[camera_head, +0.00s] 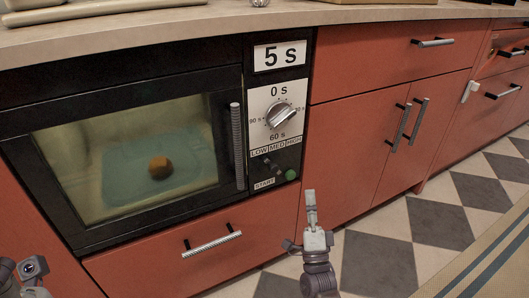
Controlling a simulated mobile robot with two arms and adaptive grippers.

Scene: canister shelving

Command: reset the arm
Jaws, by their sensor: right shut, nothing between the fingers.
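My right gripper (311,212) is shut and empty. It points upward in front of the red cabinet, a little below and to the right of the microwave's control panel, apart from it. A small part of my left arm (32,268) shows at the bottom left corner; its fingers are not clearly visible.
A built-in microwave (238,145) has its door closed, with a round brown item (159,167) inside. Its panel shows "5 s", a dial (280,116) and a green start button (291,174). Red drawers with handles, a counter (150,27) above, and a checkered floor (440,222) at right.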

